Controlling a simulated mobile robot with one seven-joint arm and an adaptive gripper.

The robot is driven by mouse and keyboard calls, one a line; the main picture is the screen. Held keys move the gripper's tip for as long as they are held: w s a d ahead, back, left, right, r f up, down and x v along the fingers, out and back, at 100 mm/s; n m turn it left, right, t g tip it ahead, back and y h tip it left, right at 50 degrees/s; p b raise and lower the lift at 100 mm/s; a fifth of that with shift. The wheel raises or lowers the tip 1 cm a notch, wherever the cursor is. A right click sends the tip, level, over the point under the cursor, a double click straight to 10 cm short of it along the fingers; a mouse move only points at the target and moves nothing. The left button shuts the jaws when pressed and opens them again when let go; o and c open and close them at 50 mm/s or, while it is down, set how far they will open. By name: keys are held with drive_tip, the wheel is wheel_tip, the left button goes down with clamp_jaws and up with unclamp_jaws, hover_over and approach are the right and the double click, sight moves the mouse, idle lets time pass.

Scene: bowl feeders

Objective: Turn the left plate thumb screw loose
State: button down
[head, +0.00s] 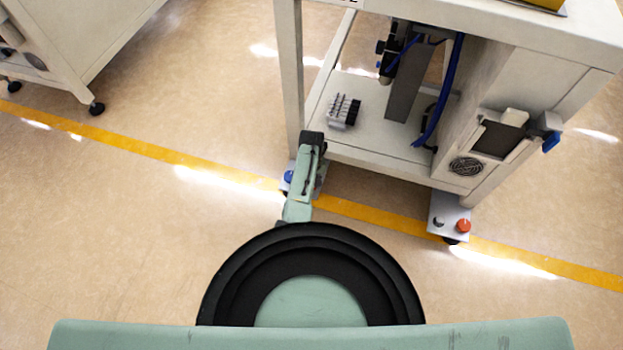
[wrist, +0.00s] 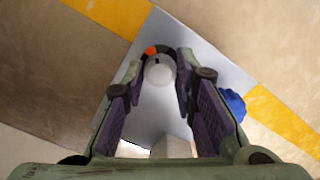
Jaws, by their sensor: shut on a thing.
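The left plate (wrist: 215,62) is a flat grey plate near the floor. In the head view only part of it (head: 321,174) shows beside my arm. The thumb screw (wrist: 159,71) is a pale round knob on this plate, with a black and orange ring partly visible behind it. My gripper (wrist: 160,66) is at the screw in the wrist view, one fingertip on each side, shut on it. In the head view my arm hides the screw and my gripper. A blue knob (wrist: 233,105) stands on the same plate, right of my fingers; it also shows in the head view (head: 288,176).
The machine frame (head: 286,90) rises beside the left plate. A right plate (head: 436,206) carries a red-orange knob (head: 463,226) and a grey knob (head: 438,221). A yellow line (head: 150,150) crosses the floor. Open floor (head: 120,230) lies to the left.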

drive_tip(key=n, duration=0.3)
drive_tip(key=shift+n+p, duration=0.3)
drive_tip(key=shift+n, duration=2)
drive_tip(key=c, duration=1.3)
unclamp_jaws()
drive_tip(key=shift+r, duration=0.1)
wheel_tip(320, 180, up, 12)
